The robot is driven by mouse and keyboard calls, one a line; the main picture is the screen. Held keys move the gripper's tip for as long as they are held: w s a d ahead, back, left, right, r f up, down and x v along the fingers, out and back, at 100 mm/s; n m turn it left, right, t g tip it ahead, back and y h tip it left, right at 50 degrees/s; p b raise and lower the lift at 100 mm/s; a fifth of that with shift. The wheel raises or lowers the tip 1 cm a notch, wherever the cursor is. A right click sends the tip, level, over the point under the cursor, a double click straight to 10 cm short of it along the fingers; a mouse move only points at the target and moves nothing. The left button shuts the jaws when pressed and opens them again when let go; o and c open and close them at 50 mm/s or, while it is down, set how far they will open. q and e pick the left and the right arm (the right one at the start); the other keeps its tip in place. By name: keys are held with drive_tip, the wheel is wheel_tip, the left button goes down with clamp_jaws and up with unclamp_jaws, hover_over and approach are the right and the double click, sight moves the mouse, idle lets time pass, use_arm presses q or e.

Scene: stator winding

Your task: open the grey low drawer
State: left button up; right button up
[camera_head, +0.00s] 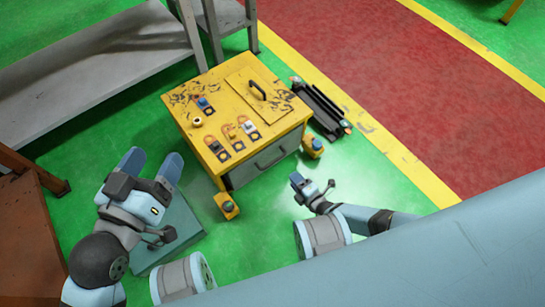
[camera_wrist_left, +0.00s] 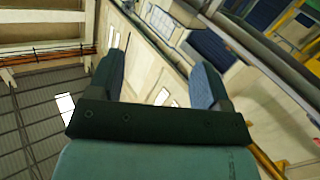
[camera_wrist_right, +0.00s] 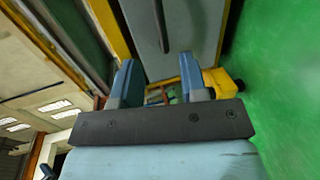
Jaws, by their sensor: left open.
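The grey drawer (camera_head: 262,163) is in the front of a yellow cabinet (camera_head: 222,88), below its top, and looks shut. Its dark bar handle (camera_head: 275,156) runs across the front. In the right wrist view, the grey drawer front (camera_wrist_right: 195,28) and the handle (camera_wrist_right: 161,25) are beyond the fingers. My right gripper (camera_head: 313,186) is in front of the drawer to the right, open and empty, apart from the handle; its fingers (camera_wrist_right: 158,68) are spread. My left gripper (camera_head: 151,164) is left of the cabinet, open and empty, pointing away from the drawer; its fingers (camera_wrist_left: 158,70) are spread.
Black bars (camera_head: 320,105) lie right of the cabinet. A grey bench (camera_head: 95,70) is at the left. Green floor in front is partly clear.

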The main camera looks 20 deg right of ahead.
sight(275, 160)
use_arm(q)
drive_tip(key=shift+w+a+m+t+h+b, duration=0.25)
drive_tip(key=shift+w+m+b, duration=0.2)
drive_tip(key=shift+m+b, duration=0.45)
drive_tip(key=shift+w+a+m+t+h+b, duration=0.15)
drive_tip(key=shift+w+a+m+t+b, duration=0.3)
drive_tip(key=shift+b, duration=0.75)
drive_tip(key=shift+w+a+m+t+h+b, duration=0.25)
drive_tip(key=shift+w+m+b, duration=0.25)
drive_tip(key=shift+m+b, duration=0.4)
use_arm(e)
drive_tip(key=shift+x, duration=6.3)
drive_tip(key=shift+c, duration=0.5)
clamp_jaws()
